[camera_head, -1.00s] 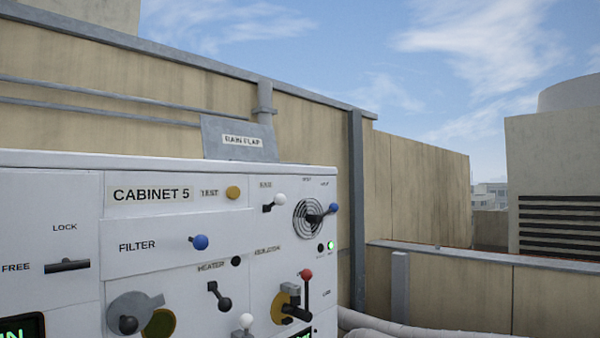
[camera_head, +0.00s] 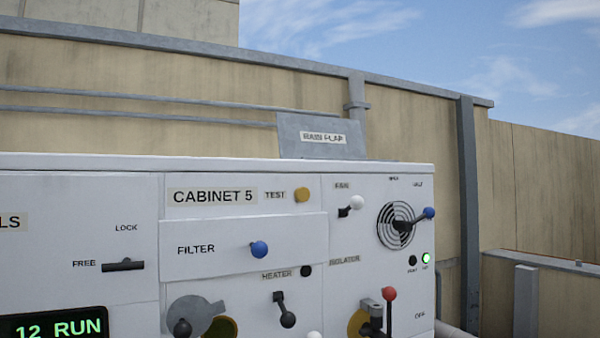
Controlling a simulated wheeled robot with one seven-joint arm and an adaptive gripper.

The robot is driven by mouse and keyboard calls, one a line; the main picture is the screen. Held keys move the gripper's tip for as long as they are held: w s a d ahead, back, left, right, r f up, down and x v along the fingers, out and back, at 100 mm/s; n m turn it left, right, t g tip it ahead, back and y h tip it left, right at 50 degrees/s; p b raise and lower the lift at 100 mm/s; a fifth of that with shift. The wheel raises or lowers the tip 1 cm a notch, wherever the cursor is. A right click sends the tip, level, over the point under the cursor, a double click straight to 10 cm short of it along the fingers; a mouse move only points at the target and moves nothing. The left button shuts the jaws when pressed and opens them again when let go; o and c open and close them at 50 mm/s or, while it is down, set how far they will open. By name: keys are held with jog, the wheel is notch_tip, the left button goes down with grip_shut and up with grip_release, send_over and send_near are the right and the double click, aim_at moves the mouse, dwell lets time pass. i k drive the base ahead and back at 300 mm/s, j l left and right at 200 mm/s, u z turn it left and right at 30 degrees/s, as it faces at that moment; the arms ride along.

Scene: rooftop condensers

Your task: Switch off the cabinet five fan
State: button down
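The white panel of cabinet five (camera_head: 205,232) fills the lower left, with a "CABINET 5" label (camera_head: 212,197). On its right part, under a small "FAN" label (camera_head: 342,186), is the fan switch (camera_head: 351,206), a short black lever with a white ball tip pointing up and right. To its right is a round grille (camera_head: 394,226) with a blue-tipped lever (camera_head: 416,219) across it. A green lamp (camera_head: 426,258) is lit below the grille. My gripper is not in view.
A red-tipped isolator lever (camera_head: 389,305), a black heater lever (camera_head: 284,310), a blue filter knob (camera_head: 259,250) and a yellow test button (camera_head: 302,195) sit near the fan switch. A display (camera_head: 55,326) reads "12 RUN". A rain flap (camera_head: 322,137) stands behind the top edge.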

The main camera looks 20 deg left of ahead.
aim_at(356, 201)
jog(key=i+j+u, duration=0.15)
jog(key=i+u, duration=0.25)
jog(key=i+j+u, duration=0.1)
jog(key=u, duration=0.35)
jog(key=i+u, duration=0.4)
jog(key=l+z, duration=0.2)
jog(key=j, duration=0.1)
